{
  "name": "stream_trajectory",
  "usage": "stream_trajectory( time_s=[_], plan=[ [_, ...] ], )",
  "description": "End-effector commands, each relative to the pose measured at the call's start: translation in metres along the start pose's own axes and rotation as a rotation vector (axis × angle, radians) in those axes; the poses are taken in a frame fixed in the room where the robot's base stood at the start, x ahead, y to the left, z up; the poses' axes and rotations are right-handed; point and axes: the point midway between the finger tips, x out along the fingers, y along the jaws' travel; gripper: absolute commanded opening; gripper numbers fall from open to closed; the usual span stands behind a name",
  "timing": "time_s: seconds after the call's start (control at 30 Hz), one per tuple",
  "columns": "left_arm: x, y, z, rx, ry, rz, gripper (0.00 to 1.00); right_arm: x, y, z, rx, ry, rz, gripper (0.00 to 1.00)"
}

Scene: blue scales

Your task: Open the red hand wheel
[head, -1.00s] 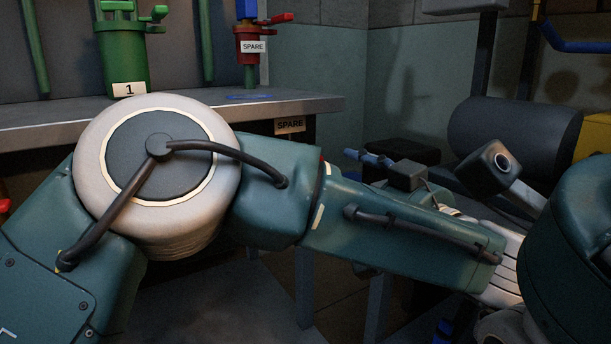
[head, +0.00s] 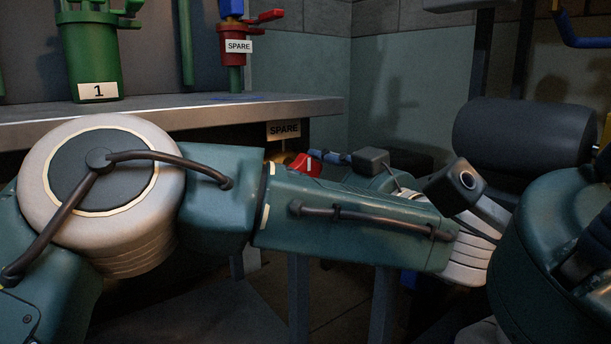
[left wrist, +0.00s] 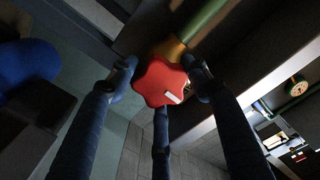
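The red hand wheel (left wrist: 158,84) is lobed, has a white mark, and sits on an orange and green pipe fitting in the left wrist view. In the head view it partly shows (head: 304,165) under the bench, behind my left forearm. My left gripper (left wrist: 161,72) has its dark blue fingers apart, one on each side of the wheel, with their tips close to its rim. Whether they touch it is not clear. In the head view the left gripper (head: 330,157) is small and partly hidden, beside the wheel. My right gripper is not in view.
A grey bench (head: 180,115) spans the left, with a "SPARE" label (head: 283,129) below its edge. On it stand a green fitting marked 1 (head: 92,60) and a red spare valve (head: 232,52).

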Motion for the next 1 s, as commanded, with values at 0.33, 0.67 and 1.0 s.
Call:
stream_trajectory(
  time_s=[0.33,0.67,1.0],
  plan=[
    [0.000,-0.001,0.003,-0.003,-0.008,-0.004,0.22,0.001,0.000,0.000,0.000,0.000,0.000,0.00],
    [-0.001,-0.001,0.002,-0.137,-0.009,-0.005,0.22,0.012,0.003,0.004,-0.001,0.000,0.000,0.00],
    [-0.001,0.000,0.004,-0.440,-0.009,-0.005,0.22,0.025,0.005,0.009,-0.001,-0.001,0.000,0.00]
  ],
)
